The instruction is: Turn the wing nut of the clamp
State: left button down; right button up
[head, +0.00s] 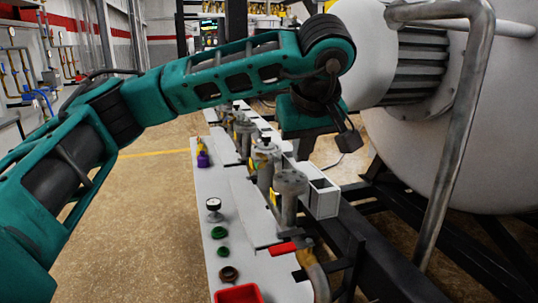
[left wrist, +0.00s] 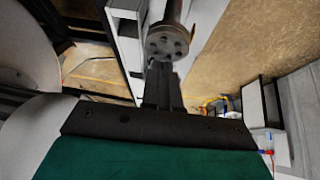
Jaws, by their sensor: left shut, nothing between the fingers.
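My left gripper (head: 302,147) hangs from the teal arm above the row of metal fittings, its fingers mostly hidden by its own hand. In the left wrist view the left gripper (left wrist: 161,70) is shut and empty. Its tips are close to a round metal flange with holes (left wrist: 167,42); I cannot tell if they touch. A flanged metal cylinder (head: 290,183) stands below the hand in the head view. I cannot make out the clamp or its wing nut for certain in either view. My right gripper is not in view.
A white bench (head: 215,185) carries a small gauge (head: 213,205), green rings (head: 219,232), a red tray (head: 238,294) and a purple-based yellow item (head: 202,155). A red valve handle (head: 283,248) sits near the front. The large white vessel (head: 455,165) and its bent pipe crowd the right.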

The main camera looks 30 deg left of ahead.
pick_arm(q)
jog(key=a+r+y, duration=0.3)
jog(key=a+r, duration=0.1)
jog(key=a, duration=0.1)
jog(key=b, duration=0.3)
send_near(261, 155)
jog(key=shift+n, duration=0.4)
jog(key=x, duration=0.5)
jog(key=shift+s+f+b, duration=0.25)
jog(key=shift+f+b, duration=0.05)
jog(key=shift+b, duration=0.1)
jog(key=shift+w+a+f+t, duration=0.25)
jog(key=shift+w+a+t, duration=0.05)
jog(key=shift+w+a, duration=0.15)
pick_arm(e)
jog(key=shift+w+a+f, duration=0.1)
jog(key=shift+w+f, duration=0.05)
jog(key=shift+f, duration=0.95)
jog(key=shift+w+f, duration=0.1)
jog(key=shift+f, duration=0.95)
pick_arm(q)
jog(key=shift+h, duration=0.3)
